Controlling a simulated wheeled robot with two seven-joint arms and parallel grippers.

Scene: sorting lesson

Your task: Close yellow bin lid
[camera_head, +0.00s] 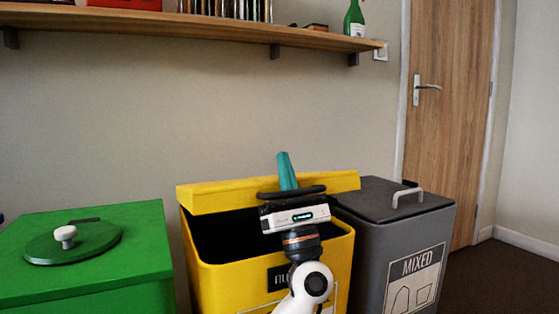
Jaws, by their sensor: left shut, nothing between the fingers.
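The yellow bin (205,275) stands in the lower middle with its dark inside showing, so it is open. Its yellow lid (222,197) is raised along the back edge, seen as a long band. My left gripper (284,158) is over the bin's opening, its teal fingers shut together and empty. The fingers overlap the lid in the picture and reach above its top edge; I cannot tell whether they touch it. My gripper and wrist hide part of the lid, the opening and the bin's front label. My right gripper is not in view.
A green bin (90,275) with a round, white-knobbed lid (75,243) stands on the left. A grey bin (400,245) marked MIXED, its lid shut, stands close on the right. A wooden shelf (200,30) runs along the wall above. A door (450,120) is at the right.

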